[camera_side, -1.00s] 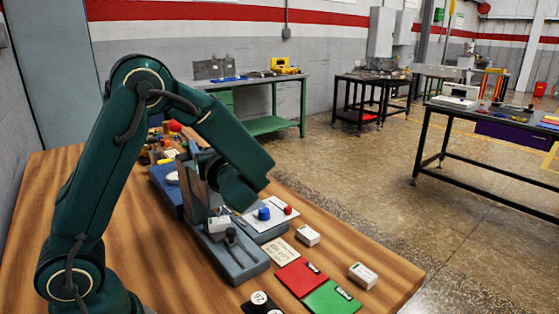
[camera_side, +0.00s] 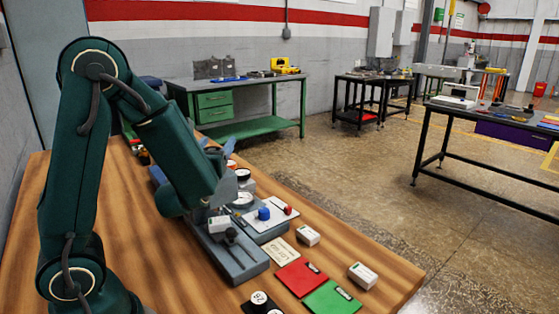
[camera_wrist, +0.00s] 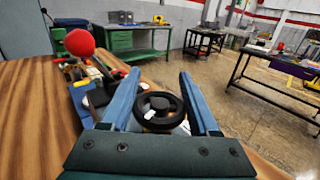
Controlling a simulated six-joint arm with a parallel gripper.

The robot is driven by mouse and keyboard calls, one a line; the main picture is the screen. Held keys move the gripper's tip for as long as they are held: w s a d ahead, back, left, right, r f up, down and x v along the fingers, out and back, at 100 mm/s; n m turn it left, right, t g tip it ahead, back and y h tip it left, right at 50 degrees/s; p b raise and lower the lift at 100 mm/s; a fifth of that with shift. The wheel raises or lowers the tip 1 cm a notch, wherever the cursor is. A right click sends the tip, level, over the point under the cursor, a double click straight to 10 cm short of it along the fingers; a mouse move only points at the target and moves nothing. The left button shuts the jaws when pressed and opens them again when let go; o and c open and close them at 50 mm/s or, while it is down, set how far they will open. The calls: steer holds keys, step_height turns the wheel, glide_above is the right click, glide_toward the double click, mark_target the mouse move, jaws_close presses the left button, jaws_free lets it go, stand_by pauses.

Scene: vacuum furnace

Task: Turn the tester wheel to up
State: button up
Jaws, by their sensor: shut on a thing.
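The tester wheel (camera_wrist: 160,103) is a black ring-shaped handwheel with a central hub, seen in the wrist view between my two blue fingers. My gripper (camera_wrist: 160,76) is shut on it, one finger on each side; the contact points are hard to make out. In the side view my gripper (camera_side: 218,152) is beyond my forearm, beside a device with a round white dial (camera_side: 243,198). The wheel cannot be made out in the side view. Which way the wheel is set cannot be read.
A red ball (camera_wrist: 79,42) stands left of my fingers, near several small cluttered parts.

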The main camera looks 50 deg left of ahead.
steer(key=o, duration=1.4)
steer(key=shift+r, duration=0.1)
steer(key=shift+r, duration=0.5)
step_height(320, 180, up, 3)
steer(key=shift+f, duration=0.1)
steer(key=shift+s+a+r, duration=0.9)
steer(key=shift+s+r, duration=0.3)
steer(key=shift+s, duration=0.55)
steer(key=shift+s+a+r, duration=0.85)
steer(key=shift+s+r, duration=0.3)
steer(key=shift+s, duration=0.55)
steer(key=shift+s+a+r, duration=0.9)
steer(key=shift+s+r, duration=0.3)
steer(key=shift+s, duration=0.55)
